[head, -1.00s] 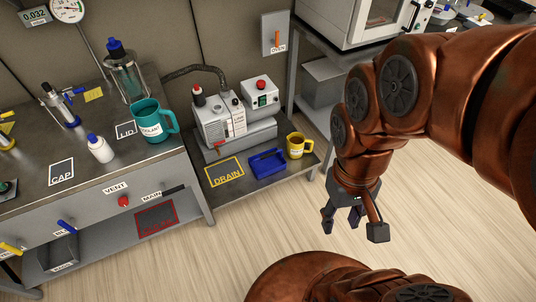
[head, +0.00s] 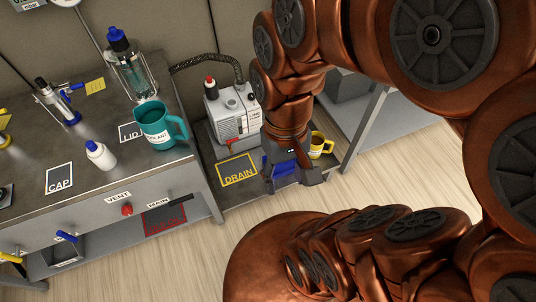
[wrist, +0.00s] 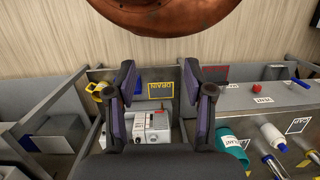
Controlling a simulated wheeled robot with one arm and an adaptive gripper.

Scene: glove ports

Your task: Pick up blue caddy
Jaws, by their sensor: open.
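The blue caddy (head: 284,169) is a small blue tray on the low shelf, between the DRAIN outline and the yellow mug. My gripper is in front of it in the head view and hides much of it. My gripper (head: 294,180) points down over the caddy, and its gap above the caddy is hard to judge. In the wrist view my gripper (wrist: 160,76) has its two fingers wide apart with nothing between them. A sliver of the blue caddy (wrist: 138,87) shows just beside the left finger there.
The yellow mug (head: 320,145) stands close right of my gripper. The white pump (head: 232,115) stands behind on the shelf. The DRAIN outline (head: 237,171) is bare. The grey bench (head: 200,180) at left holds a teal mug (head: 158,127) near its edge.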

